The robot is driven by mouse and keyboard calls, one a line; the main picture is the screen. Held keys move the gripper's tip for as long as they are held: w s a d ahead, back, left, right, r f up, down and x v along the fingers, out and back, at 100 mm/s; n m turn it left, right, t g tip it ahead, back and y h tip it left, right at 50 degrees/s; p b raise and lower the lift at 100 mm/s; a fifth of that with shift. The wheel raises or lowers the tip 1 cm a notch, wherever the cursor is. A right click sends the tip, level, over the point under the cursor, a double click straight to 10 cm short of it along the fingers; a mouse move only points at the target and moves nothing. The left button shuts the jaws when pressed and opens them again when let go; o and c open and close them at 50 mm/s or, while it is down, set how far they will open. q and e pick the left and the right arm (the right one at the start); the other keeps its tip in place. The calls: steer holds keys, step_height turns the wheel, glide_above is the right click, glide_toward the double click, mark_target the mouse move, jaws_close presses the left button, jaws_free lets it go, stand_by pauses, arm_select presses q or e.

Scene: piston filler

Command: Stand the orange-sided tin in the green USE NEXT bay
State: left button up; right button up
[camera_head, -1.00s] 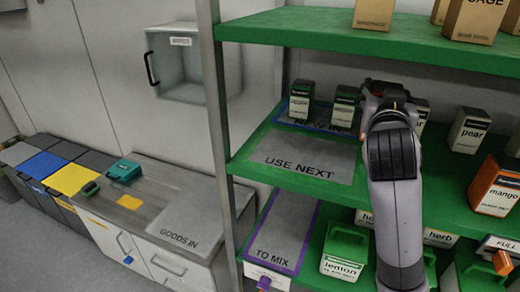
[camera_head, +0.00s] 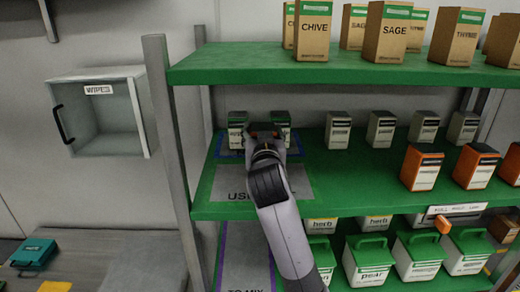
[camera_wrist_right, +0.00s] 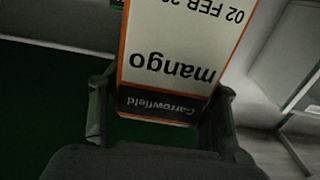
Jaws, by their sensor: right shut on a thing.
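My right gripper (camera_head: 262,132) is over the left end of the middle green shelf, just in front of two green-topped tins. In the right wrist view, the gripper (camera_wrist_right: 160,112) is shut on a mango tin (camera_wrist_right: 182,50) with orange edges and a white label, its print upside down in that picture. In the head view the held tin is hidden behind my gripper and arm. The USE NEXT bay (camera_head: 229,182) is a grey mat on the middle shelf, partly covered by my right arm. No tin shows on its visible part. My left gripper is not in view.
The two green-topped tins (camera_head: 237,129) stand at the back in a blue-edged bay. Several grey tins (camera_head: 381,129) and orange-sided tins (camera_head: 421,167) stand to the right. The upper shelf (camera_head: 300,68) carries cartons above. A metal post (camera_head: 168,130) stands at the left.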

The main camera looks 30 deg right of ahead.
steer(key=f, duration=0.3)
steer(key=shift+w+a+f+p, duration=0.1)
steer(key=shift+a+p, duration=0.2)
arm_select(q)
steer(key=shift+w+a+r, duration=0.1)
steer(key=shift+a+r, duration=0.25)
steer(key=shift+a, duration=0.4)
arm_select(e)
steer(key=shift+d+f, duration=0.15)
steer(key=shift+f, duration=0.2)
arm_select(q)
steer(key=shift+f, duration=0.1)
arm_select(e)
steer(key=shift+f, duration=0.1)
steer(key=o, duration=1.2)
steer(key=shift+f, duration=0.2)
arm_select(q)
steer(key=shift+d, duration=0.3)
arm_select(e)
steer(key=o, duration=0.5)
steer(key=shift+c, duration=0.2)
steer(key=shift+r, duration=0.1)
